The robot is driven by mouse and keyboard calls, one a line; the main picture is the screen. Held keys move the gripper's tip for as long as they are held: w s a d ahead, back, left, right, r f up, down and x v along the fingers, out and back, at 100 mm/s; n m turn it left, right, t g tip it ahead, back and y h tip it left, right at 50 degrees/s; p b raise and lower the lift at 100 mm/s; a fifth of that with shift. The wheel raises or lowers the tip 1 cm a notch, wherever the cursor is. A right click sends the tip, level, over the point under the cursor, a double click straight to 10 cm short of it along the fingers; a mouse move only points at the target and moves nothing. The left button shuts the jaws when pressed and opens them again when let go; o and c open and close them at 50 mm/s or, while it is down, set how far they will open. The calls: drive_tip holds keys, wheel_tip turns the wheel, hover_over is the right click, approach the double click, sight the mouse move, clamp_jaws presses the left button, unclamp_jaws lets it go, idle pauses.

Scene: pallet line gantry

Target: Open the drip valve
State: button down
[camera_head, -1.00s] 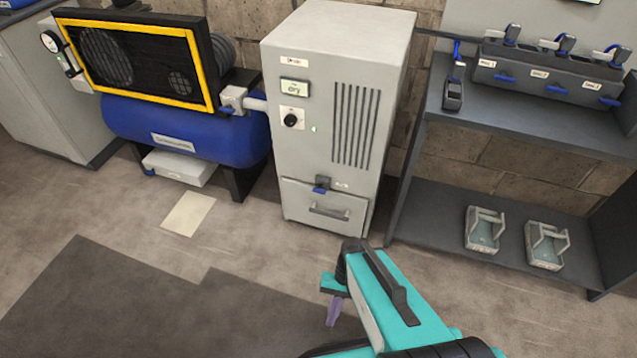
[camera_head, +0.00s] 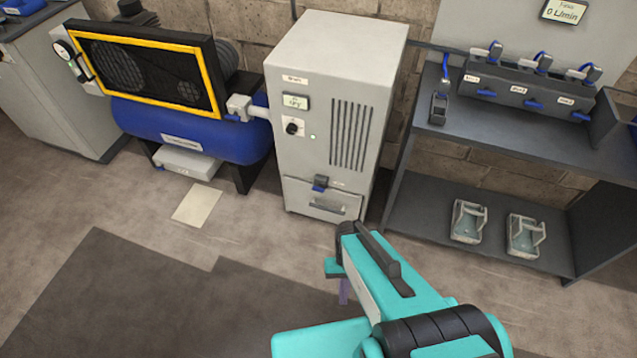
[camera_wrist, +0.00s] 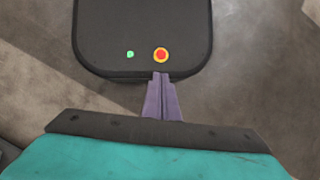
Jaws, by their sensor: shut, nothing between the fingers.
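Another small blue piece (camera_head: 158,167) shows by the white tray under the compressor tank. My gripper (camera_wrist: 161,76) is shut and empty, its purple fingers together in the wrist view. In the head view only a bit of purple finger (camera_head: 343,292) shows below my arm, over the floor in front of the cabinet, apart from both.
A blue tank (camera_head: 187,131) with a yellow-framed compressor (camera_head: 147,68) stands left of the cabinet. To the right, a dark shelf unit (camera_head: 500,125) carries a manifold with blue levers (camera_head: 528,88) and two small trays below. The floor before the cabinet is clear.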

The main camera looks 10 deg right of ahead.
wheel_tip(320, 180, up, 6)
drive_tip(key=s+d+n+h+p, duration=0.1)
drive_tip(key=p, duration=0.5)
drive_tip(key=shift+s+d, duration=0.15)
drive_tip(key=shift+d, duration=0.2)
drive_tip(key=c, duration=2.5)
unclamp_jaws()
drive_tip(key=shift+n, duration=0.3)
